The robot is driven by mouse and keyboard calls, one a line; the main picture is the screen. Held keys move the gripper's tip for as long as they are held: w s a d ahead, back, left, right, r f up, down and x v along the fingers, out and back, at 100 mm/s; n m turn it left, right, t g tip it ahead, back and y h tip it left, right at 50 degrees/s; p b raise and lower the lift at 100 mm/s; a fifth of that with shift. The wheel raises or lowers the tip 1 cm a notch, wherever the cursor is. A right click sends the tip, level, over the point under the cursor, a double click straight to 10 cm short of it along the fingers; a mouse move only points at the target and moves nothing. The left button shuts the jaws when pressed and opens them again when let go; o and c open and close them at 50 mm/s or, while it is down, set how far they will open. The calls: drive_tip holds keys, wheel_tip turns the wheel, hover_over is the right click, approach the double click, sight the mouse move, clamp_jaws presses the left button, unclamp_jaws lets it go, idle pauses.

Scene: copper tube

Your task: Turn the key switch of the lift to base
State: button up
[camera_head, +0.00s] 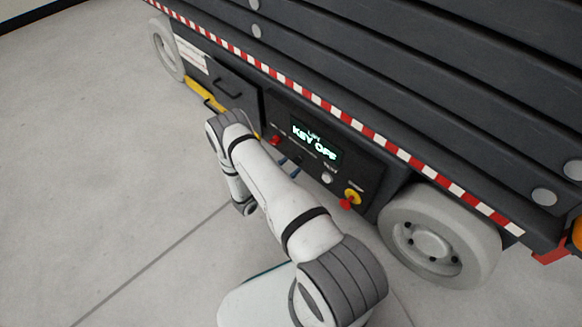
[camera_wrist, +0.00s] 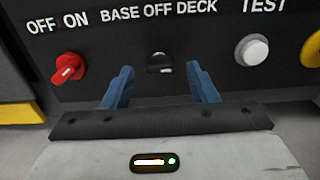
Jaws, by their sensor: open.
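The key switch (camera_wrist: 160,62) is a small dark knob with a light lower edge, under the labels BASE, OFF and DECK on the lift's black control panel (camera_wrist: 215,48). Which label it points to is hard to tell from the knob. Nothing is between the fingers except the view of the switch.
A red OFF/ON switch (camera_wrist: 68,68) sits left of the key, and a white TEST button (camera_wrist: 252,49) right of it. A yellow-based red stop button (camera_head: 351,197) is farther right. The lift's wheel (camera_head: 440,235) stands beside the panel. Floor at left is clear.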

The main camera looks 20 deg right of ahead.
sight(297, 161)
drive_tip(key=shift+x, duration=1.05)
drive_tip(key=shift+c, duration=0.2)
